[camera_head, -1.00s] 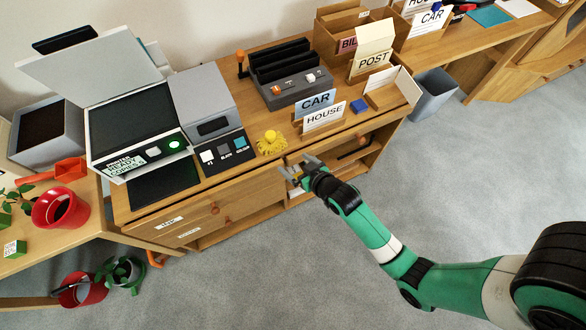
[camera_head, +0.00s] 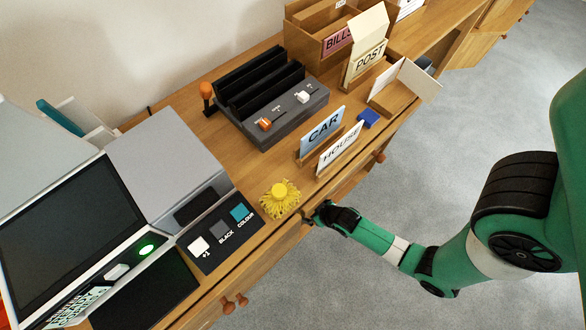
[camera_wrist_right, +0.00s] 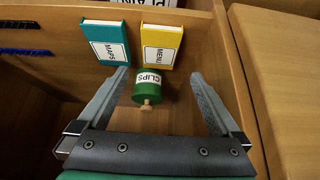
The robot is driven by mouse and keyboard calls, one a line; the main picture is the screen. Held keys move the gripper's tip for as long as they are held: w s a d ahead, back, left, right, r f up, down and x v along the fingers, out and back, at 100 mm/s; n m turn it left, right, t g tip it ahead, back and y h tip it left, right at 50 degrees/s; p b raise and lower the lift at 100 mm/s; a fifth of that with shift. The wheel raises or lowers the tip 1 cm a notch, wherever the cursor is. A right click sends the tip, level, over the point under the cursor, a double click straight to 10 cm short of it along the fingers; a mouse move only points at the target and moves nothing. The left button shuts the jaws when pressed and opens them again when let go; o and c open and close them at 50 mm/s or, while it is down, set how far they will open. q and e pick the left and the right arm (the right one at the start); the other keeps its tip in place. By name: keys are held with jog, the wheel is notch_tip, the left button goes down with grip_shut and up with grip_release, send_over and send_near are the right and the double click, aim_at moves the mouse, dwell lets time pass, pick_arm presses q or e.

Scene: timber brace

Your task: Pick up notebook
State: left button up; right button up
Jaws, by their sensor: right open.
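No item is labelled as a notebook. In the right wrist view, a teal booklet marked MAPS (camera_wrist_right: 106,42) and a yellow booklet marked MENU (camera_wrist_right: 161,46) stand side by side at the far wall of a wooden compartment (camera_wrist_right: 198,110). A green round container marked CLIPS (camera_wrist_right: 148,88) with a wooden knob is nearer. My right gripper (camera_wrist_right: 158,77) is open, its fingers either side of the container, with the booklets ahead. In the head view the right gripper (camera_head: 309,214) is at the desk's front edge, its fingertips largely hidden. My left gripper is not in view.
Wooden walls close in around the compartment. Blue and black strips (camera_wrist_right: 25,52) lie at its left.

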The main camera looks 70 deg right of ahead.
jog(key=b+x, duration=0.3)
jog(key=x, duration=0.3)
jog(key=shift+w+d+r+b, duration=0.1)
jog(key=shift+w+b, duration=0.15)
jog(key=shift+b, duration=0.05)
jog(key=shift+s, duration=0.15)
jog(key=b+x, duration=0.4)
jog(key=x, duration=0.1)
jog(key=shift+c, duration=0.2)
jog(key=c, duration=1.1)
